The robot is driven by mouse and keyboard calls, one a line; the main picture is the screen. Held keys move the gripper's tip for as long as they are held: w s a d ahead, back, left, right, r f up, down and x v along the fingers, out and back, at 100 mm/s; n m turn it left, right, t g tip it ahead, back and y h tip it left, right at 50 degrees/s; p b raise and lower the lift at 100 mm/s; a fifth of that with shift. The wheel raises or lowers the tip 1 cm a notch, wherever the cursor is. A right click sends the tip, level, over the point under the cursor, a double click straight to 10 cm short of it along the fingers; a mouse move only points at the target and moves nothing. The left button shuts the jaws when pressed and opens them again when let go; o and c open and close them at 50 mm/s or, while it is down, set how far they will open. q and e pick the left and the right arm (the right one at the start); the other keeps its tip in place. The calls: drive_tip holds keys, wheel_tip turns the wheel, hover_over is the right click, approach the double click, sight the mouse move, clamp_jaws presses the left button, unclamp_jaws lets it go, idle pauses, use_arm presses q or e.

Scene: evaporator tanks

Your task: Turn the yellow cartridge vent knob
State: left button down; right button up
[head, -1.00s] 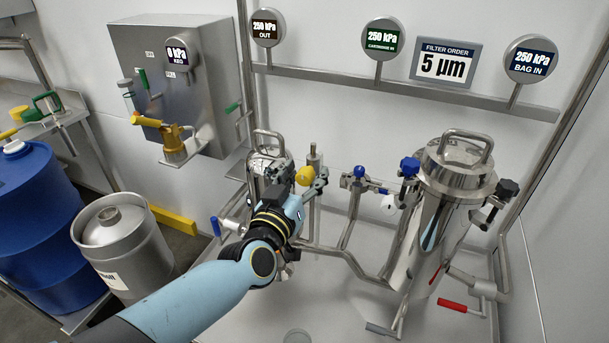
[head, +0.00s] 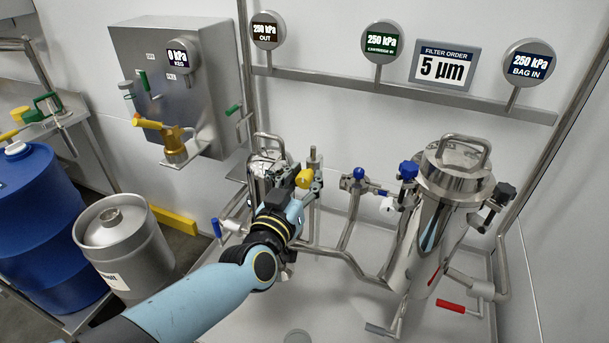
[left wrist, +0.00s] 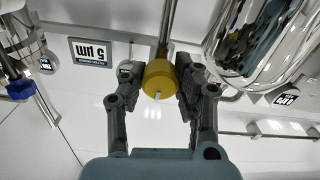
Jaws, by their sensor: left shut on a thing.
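The yellow cartridge vent knob (head: 303,179) shows at the fingers of my left gripper (head: 308,182), beside the small steel cartridge housing. In the left wrist view the yellow knob (left wrist: 158,76) sits between the two fingertips of the left gripper (left wrist: 159,83), one on each side. A short pale mark shows on its face. My left gripper is shut on the knob. The housing (head: 267,146) is partly hidden behind my gripper and wrist; its handle shows above. My right gripper is in neither view.
A tall steel bag housing (head: 430,225) stands at right with black and blue knobs and a red-handled valve (head: 455,306). A blue-knobbed pipe (head: 359,173) stands between the housings. Gauges (head: 382,42) line the wall rail. A keg (head: 122,240) stands left.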

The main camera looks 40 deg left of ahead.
use_arm(q)
drive_tip(key=m+p, duration=0.4)
drive_tip(key=shift+r, duration=0.15)
drive_tip(key=m+p, duration=0.1)
drive_tip(key=m, duration=0.1)
drive_tip(key=shift+d+m, duration=0.1)
drive_tip(key=shift+m, duration=0.2)
drive_tip(key=shift+f+m+p, duration=0.2)
drive_tip(key=shift+m+p, duration=0.7)
drive_tip(key=shift+m, duration=0.5)
drive_tip(key=c, duration=0.9)
unclamp_jaws()
drive_tip(key=shift+c, duration=0.2)
